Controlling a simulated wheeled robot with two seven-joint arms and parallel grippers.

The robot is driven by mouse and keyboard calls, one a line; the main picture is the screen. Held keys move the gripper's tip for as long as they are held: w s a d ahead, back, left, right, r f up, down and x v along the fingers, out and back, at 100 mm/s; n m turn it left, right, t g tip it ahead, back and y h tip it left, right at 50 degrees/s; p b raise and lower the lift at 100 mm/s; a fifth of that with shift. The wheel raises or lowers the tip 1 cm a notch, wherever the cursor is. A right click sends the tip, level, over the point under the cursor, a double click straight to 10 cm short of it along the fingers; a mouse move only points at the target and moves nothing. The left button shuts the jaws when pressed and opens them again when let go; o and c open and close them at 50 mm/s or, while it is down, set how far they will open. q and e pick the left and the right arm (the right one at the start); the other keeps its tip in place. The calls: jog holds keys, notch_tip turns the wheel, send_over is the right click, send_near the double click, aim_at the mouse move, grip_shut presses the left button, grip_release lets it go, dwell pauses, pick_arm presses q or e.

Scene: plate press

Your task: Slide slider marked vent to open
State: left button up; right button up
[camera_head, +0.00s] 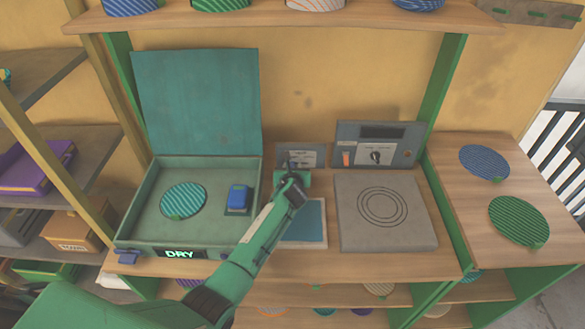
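A small grey panel (313,150) with a pale face stands upright at the back of the bench, between the open teal press and the grey control box. It may carry the vent slider, but its markings are too small to read and my gripper covers part of it. My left arm reaches in from the bottom left. My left gripper (297,166) is right in front of this panel, at its lower middle. Its fingertips are small and overlap the panel, so I cannot tell contact or opening. My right gripper is out of view.
The press (134,216) has its lid up, a striped teal disc (183,200) and a blue block (238,197) inside, and a "DRY" display. A grey ringed plate (350,225) lies right of my arm. Striped discs (484,162) lie on the right table. A shelf spans above.

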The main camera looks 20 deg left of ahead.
aim_at(310, 163)
pick_arm(q)
grip_shut()
jog(key=d, duration=0.2)
jog(key=w+d, duration=0.1)
jog(key=d, duration=0.2)
jog(key=shift+w+d, duration=0.3)
jog(key=shift+d, duration=0.05)
grip_release()
jog(key=shift+d, duration=0.15)
jog(key=shift+s, duration=0.15)
